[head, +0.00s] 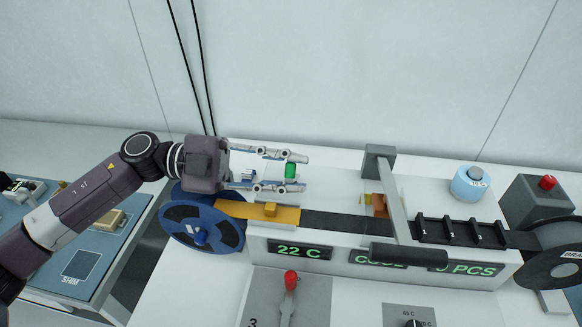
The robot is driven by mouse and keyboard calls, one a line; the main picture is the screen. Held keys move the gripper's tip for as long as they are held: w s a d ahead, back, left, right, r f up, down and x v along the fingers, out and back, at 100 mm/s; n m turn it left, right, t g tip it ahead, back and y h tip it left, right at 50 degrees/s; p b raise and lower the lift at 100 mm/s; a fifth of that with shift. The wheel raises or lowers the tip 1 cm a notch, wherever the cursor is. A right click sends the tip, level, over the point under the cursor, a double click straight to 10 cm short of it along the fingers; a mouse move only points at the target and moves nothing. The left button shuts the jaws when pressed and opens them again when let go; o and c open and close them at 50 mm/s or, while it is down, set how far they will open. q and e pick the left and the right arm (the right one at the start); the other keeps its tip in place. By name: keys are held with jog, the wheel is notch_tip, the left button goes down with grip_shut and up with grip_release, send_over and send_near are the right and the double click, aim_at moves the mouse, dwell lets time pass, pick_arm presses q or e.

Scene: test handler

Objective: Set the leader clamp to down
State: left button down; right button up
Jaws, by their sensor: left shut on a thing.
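My left gripper (296,172) reaches in from the left above the machine. Its two fingers are closed on a small green knob (291,170) near their tips. The green knob could be the handle of the leader clamp, but its lower part and mounting are hidden by the near finger. A yellow leader strip (233,209) runs from the blue reel (228,238) to the dark track (336,224). A small orange block (270,209) sits on the strip, just below the near finger. My right gripper is out of view.
A grey arm with a black grip (408,254) crosses the track to the right. A red-knobbed lever (291,277) stands in front. A blue-and-white round button unit (468,186), a grey box with a red button (547,183) and a dark reel (545,262) are at right.

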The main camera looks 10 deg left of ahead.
pick_arm(q)
jog(key=shift+s+f+m+b, duration=0.2)
jog(key=shift+s+m+b, duration=0.05)
jog(key=shift+m+b, duration=0.15)
jog(key=c, duration=1.8)
grip_release()
jog(key=shift+s+f, duration=0.1)
jog(key=shift+o, duration=0.2)
jog(key=shift+a, duration=0.1)
jog(key=a, duration=1.2)
